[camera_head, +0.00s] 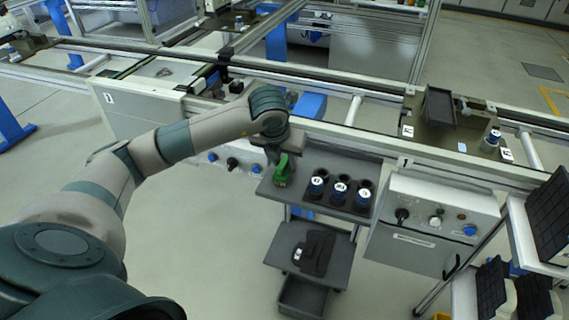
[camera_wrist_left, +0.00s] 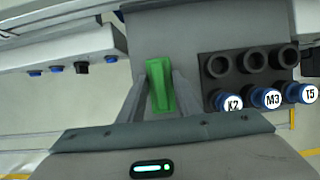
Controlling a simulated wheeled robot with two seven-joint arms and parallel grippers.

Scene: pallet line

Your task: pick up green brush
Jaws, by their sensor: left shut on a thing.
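The green brush (camera_head: 281,170) is at the left end of the upper grey shelf, just below my left gripper (camera_head: 283,158). In the left wrist view the green brush (camera_wrist_left: 161,86) stands between the two fingers of my left gripper (camera_wrist_left: 160,92), which is shut on it. The brush's lower end is hard to make out, so I cannot tell whether it touches the shelf. My right gripper is not in view.
A black holder (camera_head: 343,180) with several blue, white-topped containers stands right of the brush on the grey shelf (camera_wrist_left: 187,35). A lower shelf (camera_head: 290,262) holds a dark tool. The conveyor frame (camera_head: 330,130) runs behind. A control box (camera_head: 425,215) stands right.

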